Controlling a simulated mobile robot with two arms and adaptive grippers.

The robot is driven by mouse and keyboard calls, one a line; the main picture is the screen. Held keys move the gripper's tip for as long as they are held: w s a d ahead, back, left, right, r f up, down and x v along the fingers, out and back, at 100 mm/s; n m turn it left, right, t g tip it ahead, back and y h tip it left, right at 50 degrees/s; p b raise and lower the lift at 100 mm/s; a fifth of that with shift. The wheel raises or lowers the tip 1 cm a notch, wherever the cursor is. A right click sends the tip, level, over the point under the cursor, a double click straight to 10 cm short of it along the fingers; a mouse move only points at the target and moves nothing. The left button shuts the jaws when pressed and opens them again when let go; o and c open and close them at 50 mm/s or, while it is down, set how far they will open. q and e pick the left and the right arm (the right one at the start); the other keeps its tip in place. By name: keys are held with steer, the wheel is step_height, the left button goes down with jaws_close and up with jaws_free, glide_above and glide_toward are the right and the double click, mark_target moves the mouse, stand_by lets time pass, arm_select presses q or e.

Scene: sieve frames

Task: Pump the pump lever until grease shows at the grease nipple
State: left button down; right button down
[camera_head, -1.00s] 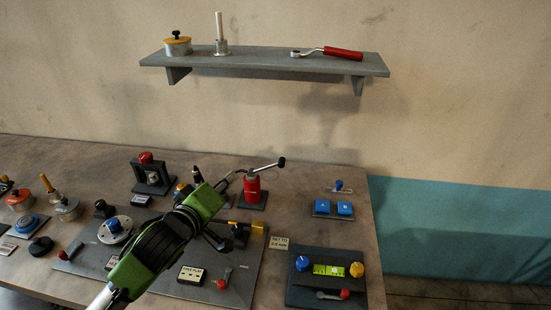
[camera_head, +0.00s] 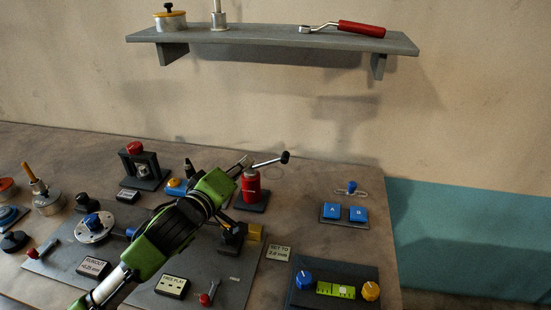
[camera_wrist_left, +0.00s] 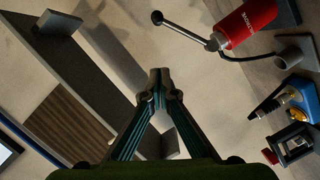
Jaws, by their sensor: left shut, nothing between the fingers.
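The red grease pump (camera_head: 250,184) stands on a dark base at the back right of the bench. Its pump lever (camera_head: 269,162) slants slightly up to the right and ends in a black knob. My left gripper (camera_head: 240,165) is shut and empty, close to the pump on its left in the picture. The left wrist view shows the closed fingertips (camera_wrist_left: 160,76) apart from the pump (camera_wrist_left: 247,22) and its lever (camera_wrist_left: 185,32). A dark hose runs from the pump to a grey cylindrical part (camera_wrist_left: 294,52). I cannot make out the grease nipple or any grease. My right gripper is not in view.
A wall shelf (camera_head: 290,41) above holds a pot, a post and a red-handled wrench (camera_head: 350,28). A panel with blue and yellow knobs (camera_head: 340,270) lies front right. Blue A and B buttons (camera_head: 345,211) sit right of the pump. Other fixtures crowd the bench's left.

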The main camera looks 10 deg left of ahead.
arm_select(q)
steer(key=p, duration=0.3)
glide_above(271, 162)
steer(key=s+a, duration=0.2)
steer(key=shift+d+f+p, duration=0.7)
steer(key=shift+d+f, duration=1)
steer(key=shift+f, duration=0.05)
steer(key=shift+w+f, duration=0.1)
